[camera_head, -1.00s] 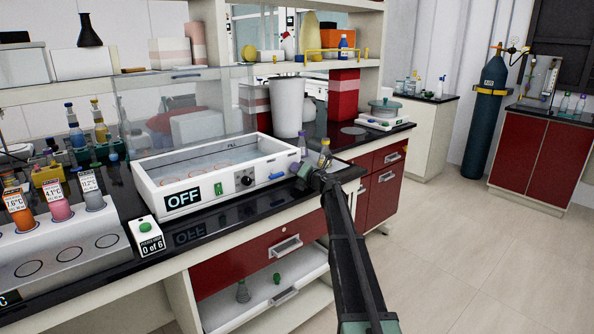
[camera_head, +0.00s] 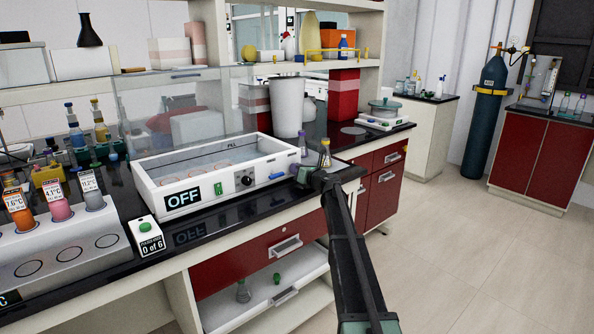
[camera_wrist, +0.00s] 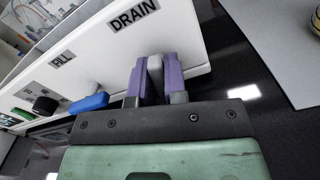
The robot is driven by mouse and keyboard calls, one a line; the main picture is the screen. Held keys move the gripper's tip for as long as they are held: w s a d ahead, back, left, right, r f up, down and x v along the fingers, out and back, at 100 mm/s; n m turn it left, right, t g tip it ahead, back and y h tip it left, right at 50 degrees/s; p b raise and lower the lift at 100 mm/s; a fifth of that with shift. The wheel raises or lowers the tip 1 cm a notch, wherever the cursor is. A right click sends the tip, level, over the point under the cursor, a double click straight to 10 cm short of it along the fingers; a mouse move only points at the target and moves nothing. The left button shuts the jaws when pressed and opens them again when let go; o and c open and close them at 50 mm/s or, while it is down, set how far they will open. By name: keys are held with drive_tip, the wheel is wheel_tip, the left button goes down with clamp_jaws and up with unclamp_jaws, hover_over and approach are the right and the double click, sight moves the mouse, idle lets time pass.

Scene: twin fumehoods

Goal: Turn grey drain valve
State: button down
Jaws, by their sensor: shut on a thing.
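The grey drain valve (camera_wrist: 155,75) is a grey lever below the DRAIN label (camera_wrist: 133,17) on the white bath's wall in the wrist view. My gripper (camera_wrist: 153,78) has purple fingers on both sides of the lever and is shut on it. In the head view my gripper (camera_head: 300,172) is at the right end of the white bath (camera_head: 215,194), whose display reads OFF. The grey valve cannot be made out in the head view.
A blue valve (camera_wrist: 89,103) sits near the FILL label (camera_wrist: 62,63), left of my fingers. A black knob (camera_wrist: 45,105) is farther left. The floor at right is clear.

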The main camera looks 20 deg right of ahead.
drive_tip(key=shift+n, duration=1)
drive_tip(key=c, duration=1.2)
unclamp_jaws()
drive_tip(key=shift+o, duration=0.2)
drive_tip(key=v, duration=1.1)
drive_tip(key=shift+w+r, duration=0.1)
